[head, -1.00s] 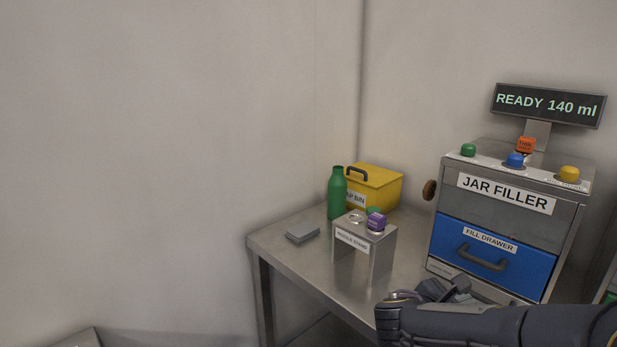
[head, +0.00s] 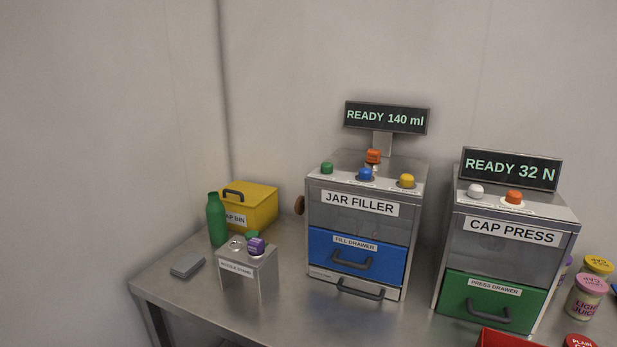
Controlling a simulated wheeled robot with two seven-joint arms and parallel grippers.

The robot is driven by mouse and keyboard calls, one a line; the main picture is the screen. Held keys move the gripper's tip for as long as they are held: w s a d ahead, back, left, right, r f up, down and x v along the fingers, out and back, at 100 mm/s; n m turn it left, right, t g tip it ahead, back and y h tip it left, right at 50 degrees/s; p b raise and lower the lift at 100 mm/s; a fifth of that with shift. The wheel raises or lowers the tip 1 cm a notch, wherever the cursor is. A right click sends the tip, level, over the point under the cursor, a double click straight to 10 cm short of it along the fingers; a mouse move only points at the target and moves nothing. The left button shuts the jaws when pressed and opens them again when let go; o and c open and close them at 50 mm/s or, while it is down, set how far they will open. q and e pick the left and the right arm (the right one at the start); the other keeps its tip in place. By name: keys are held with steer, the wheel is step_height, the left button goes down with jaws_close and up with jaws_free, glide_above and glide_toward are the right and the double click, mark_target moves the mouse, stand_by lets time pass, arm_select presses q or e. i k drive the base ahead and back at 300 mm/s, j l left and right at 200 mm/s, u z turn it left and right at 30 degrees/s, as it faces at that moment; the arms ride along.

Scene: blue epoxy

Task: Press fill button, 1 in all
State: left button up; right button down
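The jar filler (head: 322,225) stands on the steel table, with a display (head: 387,118) reading READY 140 ml. Its sloped top panel carries a green button (head: 327,168), a blue button (head: 365,174) and a yellow button (head: 407,181). An orange knob or button (head: 373,156) sits behind the blue one. The small labels by the buttons are too small to read, so I cannot tell which is the fill button. The blue fill drawer (head: 325,254) looks shut. Neither of my grippers is in view.
The cap press (head: 450,262) stands to the right, reading READY 32 N. Left are a nozzle stand (head: 238,283), green bottle (head: 216,220) and yellow bin (head: 262,207). Jars (head: 586,297) and a red tray (head: 502,340) are at lower right.

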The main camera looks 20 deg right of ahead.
mark_target(326, 167)
steer(key=l+z, duration=0.1)
steer(key=z, duration=0.95)
steer(key=k+l, duration=0.05)
